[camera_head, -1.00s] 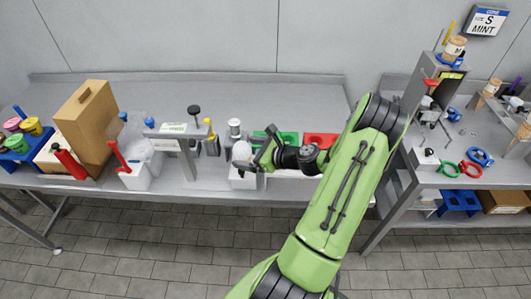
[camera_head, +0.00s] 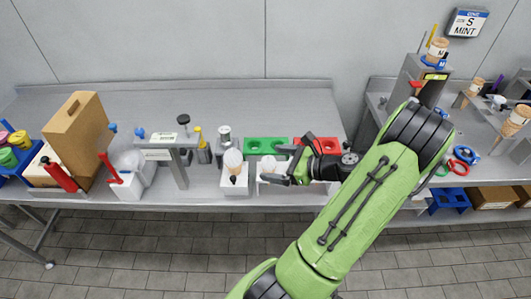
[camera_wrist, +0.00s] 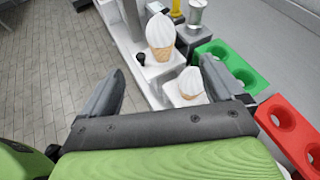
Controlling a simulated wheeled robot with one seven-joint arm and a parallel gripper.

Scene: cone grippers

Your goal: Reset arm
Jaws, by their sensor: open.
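My gripper (camera_head: 270,166) is open and empty over the table's front, to the right of an ice cream cone (camera_head: 233,160) with a white top. That cone stands upright in a white block (camera_head: 234,183), apart from my fingers. It also shows in the wrist view (camera_wrist: 161,38), beyond my gripper (camera_wrist: 160,66). A second, white-topped cone (camera_wrist: 190,82) sits lower in a white holder close to my right finger in the wrist view. In the head view it is partly hidden by my fingers.
A green two-hole holder (camera_head: 266,145) and a red one (camera_head: 325,145) lie behind my gripper. The rear of the table (camera_head: 230,100) is clear.

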